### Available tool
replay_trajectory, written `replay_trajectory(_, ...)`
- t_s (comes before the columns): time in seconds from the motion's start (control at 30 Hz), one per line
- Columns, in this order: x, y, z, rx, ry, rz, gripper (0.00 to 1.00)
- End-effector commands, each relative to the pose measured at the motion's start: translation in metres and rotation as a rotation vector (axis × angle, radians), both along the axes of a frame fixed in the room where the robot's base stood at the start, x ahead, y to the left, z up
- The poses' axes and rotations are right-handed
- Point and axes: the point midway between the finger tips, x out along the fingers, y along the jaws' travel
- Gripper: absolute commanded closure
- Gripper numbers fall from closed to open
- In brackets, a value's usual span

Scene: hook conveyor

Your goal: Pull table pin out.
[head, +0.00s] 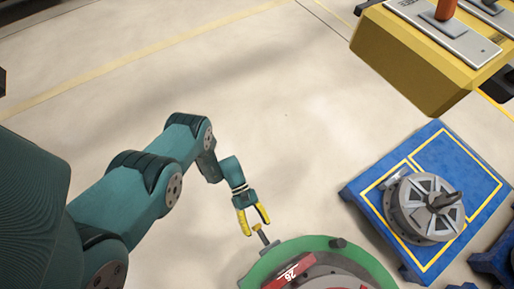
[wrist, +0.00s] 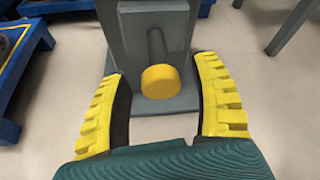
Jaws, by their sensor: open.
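The table pin (wrist: 161,80) has a round yellow end on a dark rod and sticks out of a grey post (wrist: 150,28) in the wrist view. In the head view the yellow pin end (head: 257,228) shows beside the rim of the round green table (head: 283,254). My gripper (wrist: 161,105) is open, with its yellow fingers on the left and right of the pin end. Gaps show between the fingers and the pin, and nothing is held. In the head view my gripper (head: 256,226) is right by the pin.
A red block marked 26 (head: 290,270) lies on the round table. A blue platform (head: 455,165) with a grey flanged part (head: 427,207) stands at the right. A yellow machine (head: 415,60) is at the upper right. The floor left of the platform is clear.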

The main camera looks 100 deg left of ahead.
Motion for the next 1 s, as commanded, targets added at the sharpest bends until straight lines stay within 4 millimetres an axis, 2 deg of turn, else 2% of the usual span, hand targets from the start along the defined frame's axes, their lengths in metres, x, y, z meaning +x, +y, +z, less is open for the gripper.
replay_trajectory(0.4,-0.049,0.07,0.033,0.006,0.0,0.003,0.36)
replay_trajectory(0.5,-0.057,0.082,0.039,0.005,0.0,0.001,0.36)
replay_trajectory(0.63,-0.062,0.089,0.043,0.002,0.0,0.0,0.36)
replay_trajectory(1.0,-0.062,0.089,0.043,0.002,0.0,0.0,0.36)
